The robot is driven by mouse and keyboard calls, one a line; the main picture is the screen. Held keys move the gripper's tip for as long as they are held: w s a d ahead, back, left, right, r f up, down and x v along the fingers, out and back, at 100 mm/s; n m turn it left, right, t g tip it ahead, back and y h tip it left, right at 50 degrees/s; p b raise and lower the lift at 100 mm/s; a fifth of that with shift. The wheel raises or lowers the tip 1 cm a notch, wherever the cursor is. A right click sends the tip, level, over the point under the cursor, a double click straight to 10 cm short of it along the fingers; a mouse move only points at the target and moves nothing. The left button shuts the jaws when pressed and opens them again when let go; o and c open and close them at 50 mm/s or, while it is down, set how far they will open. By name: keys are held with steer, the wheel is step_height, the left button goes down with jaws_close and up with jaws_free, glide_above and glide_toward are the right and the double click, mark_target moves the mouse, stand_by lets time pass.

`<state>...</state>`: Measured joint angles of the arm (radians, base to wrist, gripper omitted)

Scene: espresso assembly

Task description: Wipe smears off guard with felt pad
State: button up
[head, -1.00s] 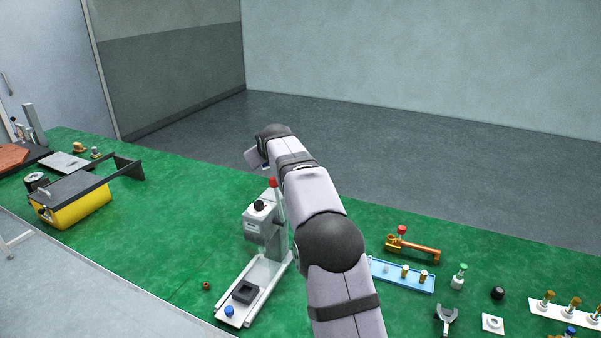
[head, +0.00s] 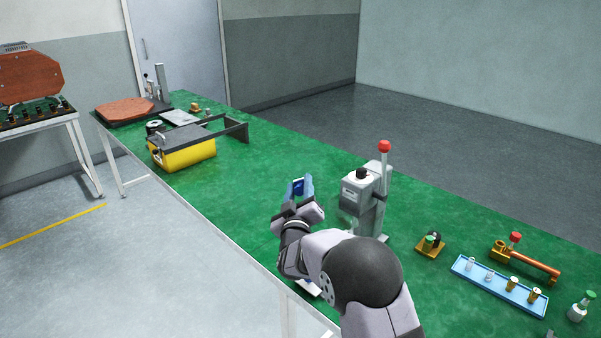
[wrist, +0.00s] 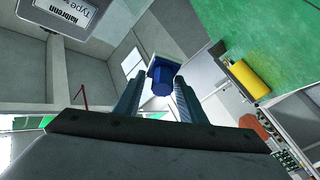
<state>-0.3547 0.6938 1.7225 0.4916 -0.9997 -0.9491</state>
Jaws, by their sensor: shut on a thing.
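My gripper (head: 300,189) is in front and to the left of the grey press (head: 366,196). In the wrist view, its two ribbed fingers (wrist: 160,90) close on a blue, knob-like piece with a pale plate behind it, which I take to be the felt pad (wrist: 161,78). In the head view only a bit of blue shows between the fingers. A faint see-through panel, which looks like the guard (head: 346,214), hangs at the front of the press, apart from the gripper. Smears on it are too small to make out.
A red-knobbed lever (head: 384,148) rises at the press's right side. A yellow box (head: 186,153) with a black frame stands farther left. A blue tray (head: 498,285) with several small parts lies at right. The green bench top (head: 262,185) is clear between box and press.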

steer(key=s+d+f+m+h+b, duration=0.5)
steer(key=s+f+h, duration=0.4)
steer(key=s, duration=0.4)
steer(key=shift+h, duration=0.6)
steer(key=shift+w+d+r+b, duration=0.15)
steer(key=shift+w+d+r, duration=0.05)
steer(key=shift+w, duration=1.05)
steer(key=shift+w+d+r+b, duration=0.1)
steer(key=shift+w+d+r, duration=0.05)
steer(key=shift+w, duration=1.05)
steer(key=shift+w+d+r+b, duration=0.15)
steer(key=shift+w+d+r, duration=0.05)
steer(key=shift+w, duration=1.05)
steer(key=shift+d+m+g+h+b, duration=0.1)
steer(key=shift+m+g+h+b, duration=0.2)
steer(key=shift+m+g+b, duration=0.1)
steer(key=shift+w+d, duration=0.5)
steer(key=shift+s+d+p, duration=0.35)
steer(key=shift+s+d, duration=0.65)
steer(key=shift+s, duration=0.1)
